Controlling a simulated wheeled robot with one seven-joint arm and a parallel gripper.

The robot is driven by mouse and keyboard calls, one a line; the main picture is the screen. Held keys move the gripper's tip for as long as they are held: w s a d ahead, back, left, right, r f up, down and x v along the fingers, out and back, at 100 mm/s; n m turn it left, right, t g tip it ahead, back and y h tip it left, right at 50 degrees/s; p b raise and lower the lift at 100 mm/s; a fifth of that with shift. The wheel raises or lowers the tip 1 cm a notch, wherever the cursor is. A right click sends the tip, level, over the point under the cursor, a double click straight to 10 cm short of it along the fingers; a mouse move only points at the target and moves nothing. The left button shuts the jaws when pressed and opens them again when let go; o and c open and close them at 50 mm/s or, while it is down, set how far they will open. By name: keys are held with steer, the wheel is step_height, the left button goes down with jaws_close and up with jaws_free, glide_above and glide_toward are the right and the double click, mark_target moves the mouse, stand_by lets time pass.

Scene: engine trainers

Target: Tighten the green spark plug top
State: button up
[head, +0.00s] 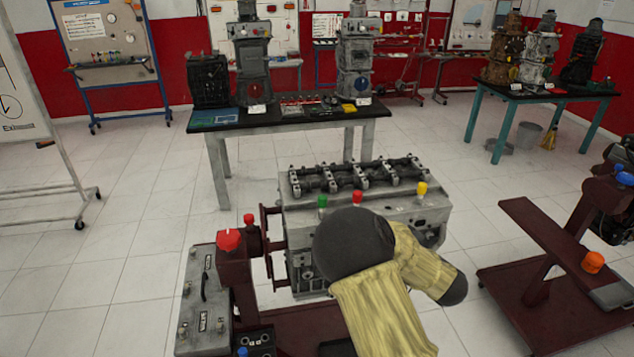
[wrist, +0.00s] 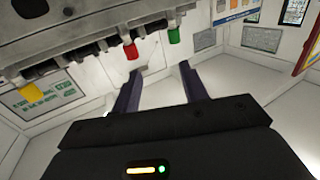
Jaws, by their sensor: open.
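The green spark plug top (head: 322,201) is on the near side of the grey engine head (head: 405,212), left of the red top (head: 357,197) and the yellow top (head: 422,188). In the wrist view the order is reversed, and the green top (wrist: 174,36) is at the right, past the fingertips. My gripper (wrist: 160,70) is open with nothing between its fingers. It is apart from the green top, which lies roughly ahead of the gap, nearer the right finger. In the head view my arm hides the gripper.
The engine stands on a dark red stand with a control panel (head: 205,300) and red knob (head: 229,240) at the left. Another stand (head: 545,300) is at the right. Tables (head: 285,118) with engines stand behind.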

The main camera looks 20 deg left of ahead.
mark_target(322, 206)
steer(key=shift+s+a+r+n+g+y, duration=0.35)
steer(key=shift+s+a+n+g+y, duration=0.25)
steer(key=shift+a+g, duration=0.1)
steer(key=shift+a, duration=0.15)
steer(key=p+x, duration=0.5)
steer(key=x, duration=1.2)
steer(key=shift+w+f, duration=0.1)
steer(key=shift+w, duration=0.1)
jaws_close()
